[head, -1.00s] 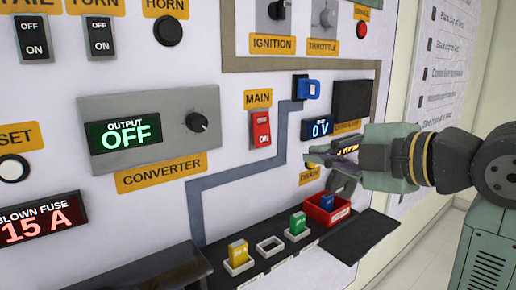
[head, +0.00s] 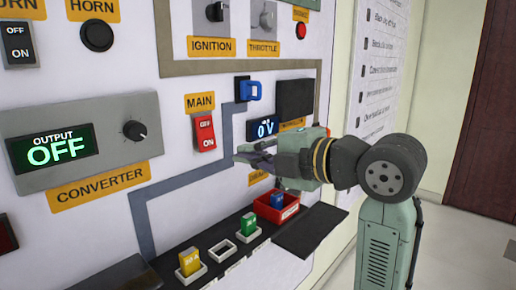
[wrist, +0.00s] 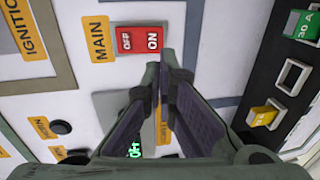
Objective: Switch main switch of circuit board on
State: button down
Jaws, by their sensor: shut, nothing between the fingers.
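The main switch (head: 204,132) is a red rocker under the yellow MAIN label (head: 200,102), with OFF at its top and ON at its bottom. I cannot tell which way it is tipped. My gripper (head: 240,153) is shut and empty, in front of the panel to the right of and slightly below the switch. In the wrist view the same switch (wrist: 139,40) lies just beyond the closed fingertips of my gripper (wrist: 160,62), near its ON end. I see no clear contact. Nothing hides the switch in the head view.
The converter (head: 88,140) reads OFF at the left. A blue connector (head: 249,90) and a 0 V display (head: 263,128) are right of the switch. Below are fuse sockets with yellow (head: 189,261) and green (head: 248,223) fuses and a red bin (head: 275,207).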

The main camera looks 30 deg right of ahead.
aim_at(209, 150)
jog(key=p+x, duration=0.2)
jog(key=x, duration=0.7)
jog(key=shift+w, duration=0.2)
jog(key=shift+a+f, duration=0.1)
jog(key=b, duration=0.1)
jog(key=w+t+b, duration=0.1)
jog(key=b, duration=0.1)
jog(key=shift+a+f+y, duration=0.15)
jog(key=shift+y, duration=0.15)
jog(key=shift+s+f, duration=0.1)
